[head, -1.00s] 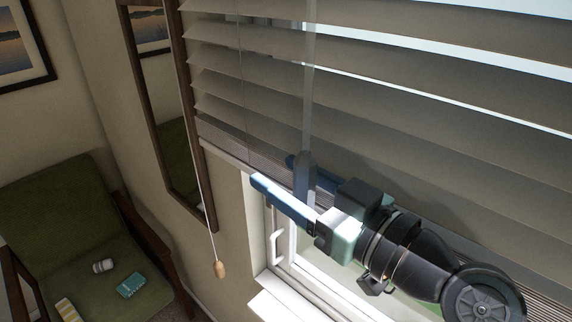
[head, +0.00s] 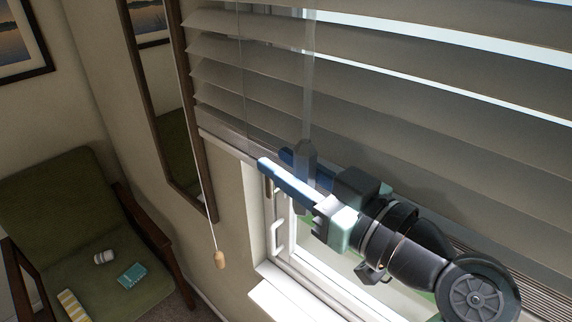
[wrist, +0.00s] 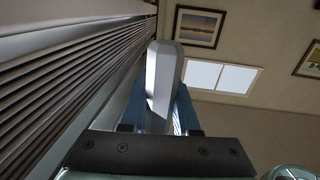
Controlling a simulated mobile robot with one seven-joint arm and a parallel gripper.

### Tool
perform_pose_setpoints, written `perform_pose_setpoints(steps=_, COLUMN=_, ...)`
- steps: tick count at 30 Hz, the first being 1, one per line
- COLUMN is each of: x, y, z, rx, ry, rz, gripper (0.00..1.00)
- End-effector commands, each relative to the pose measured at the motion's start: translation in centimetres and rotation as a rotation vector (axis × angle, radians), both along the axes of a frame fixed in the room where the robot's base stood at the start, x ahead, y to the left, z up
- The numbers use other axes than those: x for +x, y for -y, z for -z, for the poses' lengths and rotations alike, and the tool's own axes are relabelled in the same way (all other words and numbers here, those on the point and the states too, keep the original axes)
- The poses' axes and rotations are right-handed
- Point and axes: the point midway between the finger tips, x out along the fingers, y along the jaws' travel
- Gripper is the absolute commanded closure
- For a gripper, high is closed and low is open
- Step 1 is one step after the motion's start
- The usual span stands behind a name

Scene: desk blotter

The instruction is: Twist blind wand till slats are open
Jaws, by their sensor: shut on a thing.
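The blind's wand (head: 309,85) is a clear rod hanging in front of the slats, with a grey faceted handle (head: 305,158) at its lower end. My gripper (head: 274,160) has blue fingers, shut on this handle, one finger on each side. The wrist view shows the pale handle (wrist: 163,75) standing up between the fingers. The grey-brown slats (head: 400,120) are tilted and overlap for the most part. Narrow bright gaps show between some of them at the upper right. In the wrist view the slats (wrist: 60,90) run along the left.
A pull cord with a wooden tassel (head: 220,260) hangs left of the window. A dark-framed mirror (head: 178,150) is on the wall. A white window handle (head: 276,237) sits below the blind. A green chair (head: 60,200) with small items stands at the lower left.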

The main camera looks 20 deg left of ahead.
Motion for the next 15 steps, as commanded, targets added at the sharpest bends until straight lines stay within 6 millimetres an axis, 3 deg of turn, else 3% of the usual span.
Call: perform_pose_setpoints(steps=15, x=0.66, y=0.51, z=0.04, rx=0.0, ry=0.004, rz=0.326, gripper=1.0)
